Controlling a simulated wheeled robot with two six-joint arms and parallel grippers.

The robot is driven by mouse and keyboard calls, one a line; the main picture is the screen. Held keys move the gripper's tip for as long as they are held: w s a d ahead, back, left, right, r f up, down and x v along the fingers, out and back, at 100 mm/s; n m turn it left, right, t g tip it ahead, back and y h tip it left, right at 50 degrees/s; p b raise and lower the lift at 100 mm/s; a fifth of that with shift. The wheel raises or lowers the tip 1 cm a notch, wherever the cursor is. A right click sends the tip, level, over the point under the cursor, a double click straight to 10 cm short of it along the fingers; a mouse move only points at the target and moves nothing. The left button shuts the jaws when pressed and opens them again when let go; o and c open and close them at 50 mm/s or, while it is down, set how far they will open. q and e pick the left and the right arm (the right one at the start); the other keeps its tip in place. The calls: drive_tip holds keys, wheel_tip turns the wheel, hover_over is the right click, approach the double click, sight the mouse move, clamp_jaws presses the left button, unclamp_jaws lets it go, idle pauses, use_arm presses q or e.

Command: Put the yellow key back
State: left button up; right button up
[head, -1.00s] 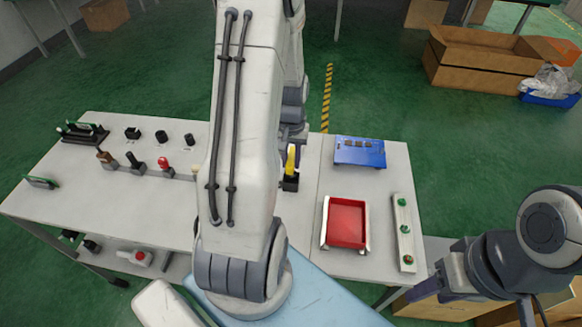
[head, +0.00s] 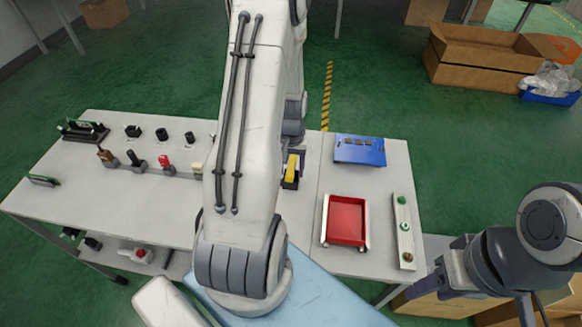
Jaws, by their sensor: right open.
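The yellow key (head: 291,168) sits in a black holder (head: 289,183) on the table, just right of my left arm. It leans over rather than standing upright, and the arm partly covers the area around it. The wrist of my left arm (head: 293,118) comes down behind the big white forearm, just beyond the key. The left fingertips are hidden, so I cannot tell whether they touch the key. My right gripper (head: 446,278) is open and empty at the right, off the table's front right corner.
A red tray (head: 346,244), a blue panel (head: 360,150) and a strip with green and red knobs (head: 404,231) occupy the table's right part.

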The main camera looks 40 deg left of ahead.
use_arm(q)
wheel_tip(320, 180, up, 12)
drive_tip(key=s+d+r+m, duration=0.2)
drive_tip(key=d+m, duration=0.2)
drive_tip(key=d, duration=0.6)
drive_tip(key=s+d+r+m, duration=0.1)
drive_tip(key=d+r+m, duration=0.2)
drive_tip(key=d, duration=0.8)
drive_tip(key=s+d+r+m+h, duration=0.1)
drive_tip(key=s+d+m, duration=0.5)
drive_tip(key=s+d, duration=0.3)
drive_tip(key=s, duration=0.4)
drive_tip(key=shift+d+r+m+b, duration=0.2)
drive_tip(key=shift+d+m+b, duration=0.15)
drive_tip(key=shift+m, duration=0.05)
